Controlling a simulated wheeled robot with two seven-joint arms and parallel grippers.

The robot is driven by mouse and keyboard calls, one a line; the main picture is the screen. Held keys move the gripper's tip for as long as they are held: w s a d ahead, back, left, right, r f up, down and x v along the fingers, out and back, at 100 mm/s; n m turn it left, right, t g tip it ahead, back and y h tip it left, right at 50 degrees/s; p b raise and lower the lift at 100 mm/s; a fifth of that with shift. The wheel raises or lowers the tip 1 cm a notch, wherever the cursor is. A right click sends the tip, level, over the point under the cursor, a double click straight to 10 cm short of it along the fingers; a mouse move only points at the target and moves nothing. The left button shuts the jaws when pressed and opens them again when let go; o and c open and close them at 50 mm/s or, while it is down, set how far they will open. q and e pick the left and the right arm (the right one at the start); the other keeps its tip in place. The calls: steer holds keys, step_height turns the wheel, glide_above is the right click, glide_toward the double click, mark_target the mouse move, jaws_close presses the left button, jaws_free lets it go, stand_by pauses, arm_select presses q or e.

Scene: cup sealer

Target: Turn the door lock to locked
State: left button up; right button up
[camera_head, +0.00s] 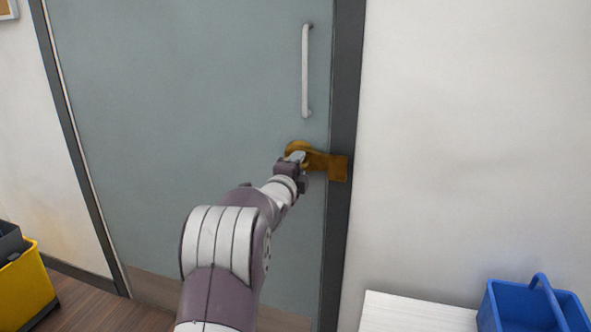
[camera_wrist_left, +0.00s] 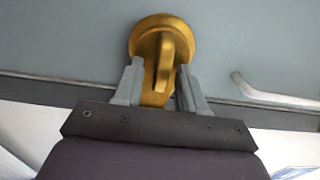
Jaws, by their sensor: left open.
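The brass door lock (camera_head: 326,162) sits on the right edge of the grey-green door (camera_head: 190,110), below the door's handle, with a plate on the dark frame. In the left wrist view its round disc and raised thumb-turn (camera_wrist_left: 167,52) show clearly. My left gripper (camera_head: 296,157) is at the lock and covers part of it in the head view. In the left wrist view the gripper (camera_wrist_left: 158,85) is open, with one finger on each side of the thumb-turn's lower part. I cannot tell whether the fingers touch it. My right gripper is not in view.
A white vertical handle (camera_head: 305,70) is on the door above the lock. A blue basket (camera_head: 530,308) stands on a white surface (camera_head: 415,315) at lower right. A yellow container (camera_head: 25,290) is at lower left. The wall right of the frame is bare.

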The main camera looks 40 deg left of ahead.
arm_select(q)
steer(key=p+v, duration=0.1)
steer(key=v, duration=1.1)
steer(key=shift+s+p, duration=0.3)
steer(key=shift+s, duration=0.05)
